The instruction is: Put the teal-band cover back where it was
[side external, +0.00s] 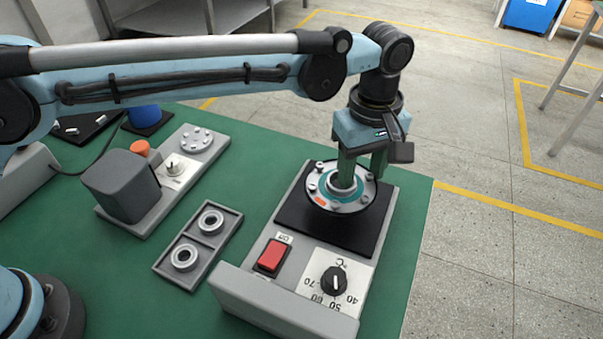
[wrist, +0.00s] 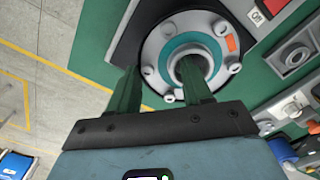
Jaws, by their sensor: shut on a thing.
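The teal-band cover (side external: 324,196) is a round grey metal disc with bolts around its rim, an orange mark, a teal ring and a central hole. It is at the black plate (side external: 340,236) of the heater; I cannot tell whether it rests there or hangs just above. It also shows in the wrist view (wrist: 166,50). My gripper (side external: 363,176) points down, shut on the cover's far side in the side view. One green finger is at the central hole and the other at the outer edge. The fingers (wrist: 159,72) hide part of the cover in the wrist view.
The heater has a red switch (side external: 272,255) and a temperature dial (side external: 334,281). Left of it are a tray (side external: 217,245) with two bearing rings and a grey fixture (side external: 199,166) carrying a bolted disc and a dark block. Green tabletop is clear between them.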

